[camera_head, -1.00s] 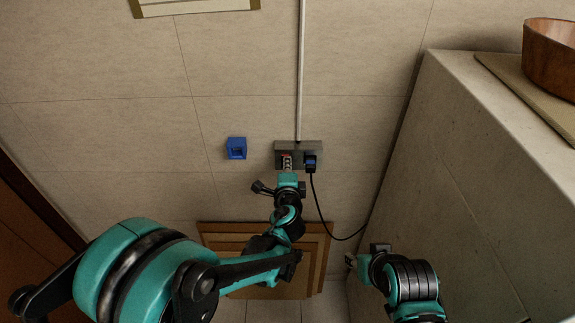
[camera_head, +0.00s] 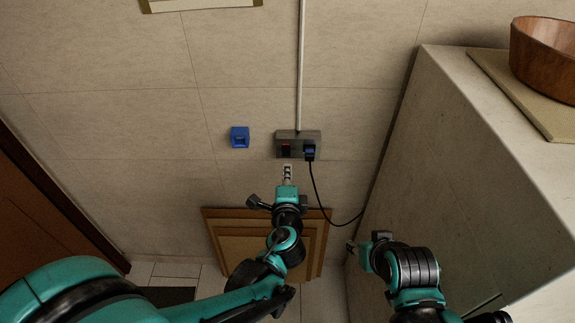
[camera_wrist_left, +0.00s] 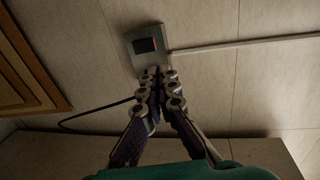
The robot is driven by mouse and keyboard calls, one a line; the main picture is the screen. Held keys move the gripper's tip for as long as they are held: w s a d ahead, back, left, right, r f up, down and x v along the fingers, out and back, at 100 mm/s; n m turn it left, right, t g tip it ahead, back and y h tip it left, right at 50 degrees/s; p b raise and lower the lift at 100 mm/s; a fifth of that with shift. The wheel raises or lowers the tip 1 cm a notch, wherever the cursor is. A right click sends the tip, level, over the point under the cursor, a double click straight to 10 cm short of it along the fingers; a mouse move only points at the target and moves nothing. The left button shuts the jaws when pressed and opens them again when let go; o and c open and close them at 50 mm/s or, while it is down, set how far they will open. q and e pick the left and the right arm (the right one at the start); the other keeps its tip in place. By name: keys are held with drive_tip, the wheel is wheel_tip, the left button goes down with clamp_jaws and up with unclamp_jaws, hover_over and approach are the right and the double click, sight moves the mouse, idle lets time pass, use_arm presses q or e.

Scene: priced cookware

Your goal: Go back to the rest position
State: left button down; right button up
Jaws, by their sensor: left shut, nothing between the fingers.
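My left gripper (camera_head: 287,173) is shut and empty, in the middle of the head view, a little below the grey wall outlet box (camera_head: 297,136). Its shut fingers (camera_wrist_left: 158,88) also show in the left wrist view, in front of the outlet box (camera_wrist_left: 135,45), with a gap between them and the wall hard to judge. My right gripper (camera_head: 352,246) is at the lower right of the head view, beside the counter's side; it is too small to tell open or shut.
A red switch (camera_head: 286,149) and a blue-black plug (camera_head: 309,151) with a black cable are on the box. A blue wall holder (camera_head: 239,137) is to its left. Wooden panels (camera_head: 228,235) lean below. The stone counter (camera_head: 450,150) at right bears a board and wooden bowl (camera_head: 545,62).

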use_arm(q)
drive_tip(key=shift+s+r, duration=0.1)
drive_tip(key=shift+s, duration=0.05)
idle(0.3)
drive_tip(key=s+a+f+n+g+y, duration=0.1)
drive_tip(key=s+a+n+g, duration=0.3)
drive_tip(key=a, duration=0.4)
drive_tip(key=s+a+f+n+g+y, duration=0.1)
drive_tip(key=s+a+n+y, duration=0.1)
drive_tip(key=s+a+n, duration=0.4)
drive_tip(key=s+a+f+n+g+h, duration=0.2)
drive_tip(key=s+a+n+g+h, duration=0.1)
drive_tip(key=s+n, duration=0.5)
drive_tip(key=shift+s+a+f+g, duration=0.15)
drive_tip(key=shift+s+f+g, duration=0.2)
drive_tip(key=shift+s, duration=0.2)
